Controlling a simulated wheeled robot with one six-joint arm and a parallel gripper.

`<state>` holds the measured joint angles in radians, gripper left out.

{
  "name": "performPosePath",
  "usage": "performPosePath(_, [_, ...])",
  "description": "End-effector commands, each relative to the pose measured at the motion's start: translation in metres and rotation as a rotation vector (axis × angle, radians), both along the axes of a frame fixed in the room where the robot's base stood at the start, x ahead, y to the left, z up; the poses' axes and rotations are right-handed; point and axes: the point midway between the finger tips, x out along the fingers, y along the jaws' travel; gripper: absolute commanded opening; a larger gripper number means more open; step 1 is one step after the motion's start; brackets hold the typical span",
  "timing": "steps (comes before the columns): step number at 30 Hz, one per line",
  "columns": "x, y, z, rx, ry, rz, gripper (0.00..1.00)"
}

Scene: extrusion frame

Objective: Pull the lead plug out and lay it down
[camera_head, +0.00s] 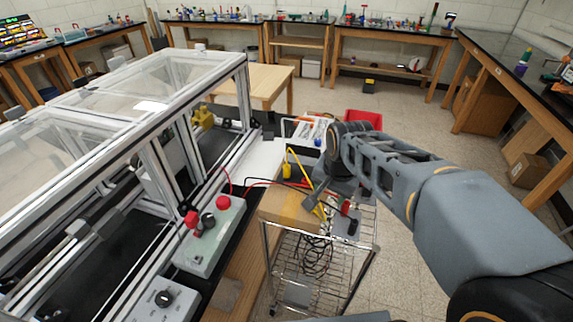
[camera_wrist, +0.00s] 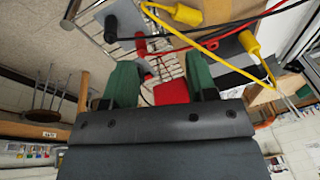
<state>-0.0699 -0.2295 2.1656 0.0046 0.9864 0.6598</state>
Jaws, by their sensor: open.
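In the wrist view, my gripper (camera_wrist: 163,78) is open, with its green fingers apart on either side of a red patch (camera_wrist: 171,92). I cannot tell whether that patch is near or in the background. A red plug (camera_wrist: 140,45) stands just beyond the fingers, on a grey block, near the left finger. Yellow plugs (camera_wrist: 186,14) and (camera_wrist: 250,43) on a yellow lead are farther up and right. Black and red leads cross there. In the head view, the yellow plug (camera_head: 287,170) shows on the bench side, and a red plug (camera_head: 345,208) on the cart. My arm hides part of the cart top.
The wooden-topped wire cart (camera_head: 292,208) stands beside the bench, with coiled black cable on its lower shelf. A grey control box (camera_head: 208,238) with red and black tops sits on the bench. The aluminium frame (camera_head: 160,135) fills the left. A red bin (camera_head: 363,118) is behind my arm.

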Motion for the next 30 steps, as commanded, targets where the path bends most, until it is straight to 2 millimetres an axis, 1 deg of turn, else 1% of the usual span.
performPosePath(1, [0.023,0.008,0.016,0.026,0.032,-0.120,0.52])
performPosePath(4, [0.065,0.025,0.026,0.074,0.083,-0.400,0.52])
performPosePath(6, [0.091,0.037,0.027,0.098,0.114,-0.588,0.52])
performPosePath(9, [0.124,0.054,0.024,0.119,0.150,-0.834,0.52])
performPosePath(12, [0.148,0.068,0.017,0.128,0.174,-1.042,0.52])
performPosePath(15, [0.163,0.079,0.009,0.131,0.186,-1.187,0.52])
performPosePath(19, [0.174,0.087,0.002,0.132,0.195,-1.301,0.52])
performPosePath(24, [0.179,0.091,-0.002,0.133,0.197,-1.359,0.52])
performPosePath(30, [0.179,0.091,-0.003,0.133,0.197,-1.363,0.52])
